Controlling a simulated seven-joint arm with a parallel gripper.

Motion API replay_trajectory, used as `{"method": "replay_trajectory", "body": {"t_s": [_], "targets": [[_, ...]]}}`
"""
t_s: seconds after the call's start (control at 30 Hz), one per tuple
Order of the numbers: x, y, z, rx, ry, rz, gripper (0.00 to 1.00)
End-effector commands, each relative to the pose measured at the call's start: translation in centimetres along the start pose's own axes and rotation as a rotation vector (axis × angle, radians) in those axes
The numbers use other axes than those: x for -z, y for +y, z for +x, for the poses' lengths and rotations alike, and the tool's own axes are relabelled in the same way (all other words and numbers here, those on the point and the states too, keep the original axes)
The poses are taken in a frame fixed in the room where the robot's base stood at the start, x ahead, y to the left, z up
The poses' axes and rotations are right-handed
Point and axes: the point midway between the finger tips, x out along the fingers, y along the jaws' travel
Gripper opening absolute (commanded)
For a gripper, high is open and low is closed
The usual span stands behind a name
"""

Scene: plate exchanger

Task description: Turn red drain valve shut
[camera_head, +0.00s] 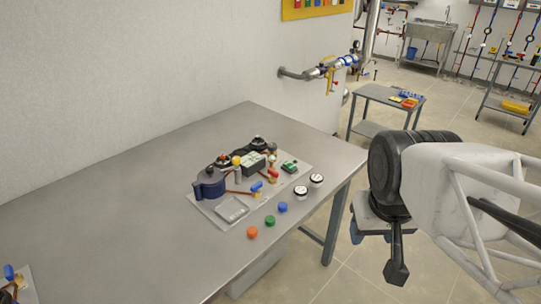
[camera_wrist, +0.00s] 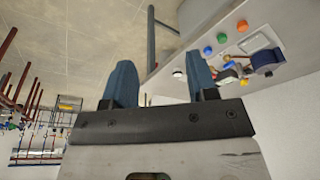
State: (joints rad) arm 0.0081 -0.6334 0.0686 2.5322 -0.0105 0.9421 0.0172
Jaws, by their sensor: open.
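The plate exchanger unit sits on a grey base plate (camera_head: 206,206) on the metal table. A small red valve handle (camera_head: 273,174) stands on its right part, near a blue handle (camera_head: 257,186). I cannot tell its exact angle at this size. My gripper (camera_head: 370,234) hangs off the right side of the table, apart from the unit. In the wrist view its two blue fingers (camera_wrist: 161,84) are spread with nothing between them. The unit shows upside down at upper right there, with its dark blue cylinder (camera_wrist: 264,60); the red handle is too small to make out surely.
Orange (camera_head: 252,232), green (camera_head: 270,220) and blue (camera_head: 283,207) buttons and two white-faced gauges (camera_head: 300,192) line the table's front right edge. The table's (camera_head: 110,200) left and middle are mostly bare. A wall pipe (camera_head: 310,73) and a small side table (camera_head: 385,96) stand behind.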

Motion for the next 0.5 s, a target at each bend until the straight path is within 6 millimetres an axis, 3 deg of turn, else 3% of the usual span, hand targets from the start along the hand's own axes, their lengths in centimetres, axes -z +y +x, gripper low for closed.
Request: {"method": "replay_trajectory", "body": {"t_s": [0.27, 0.5], "targets": [[1.1, -0.2, 0.0, 0.001, -0.005, -0.017, 0.43], [4.5, -0.8, 0.1, 0.006, -0.024, -0.077, 0.43]]}}
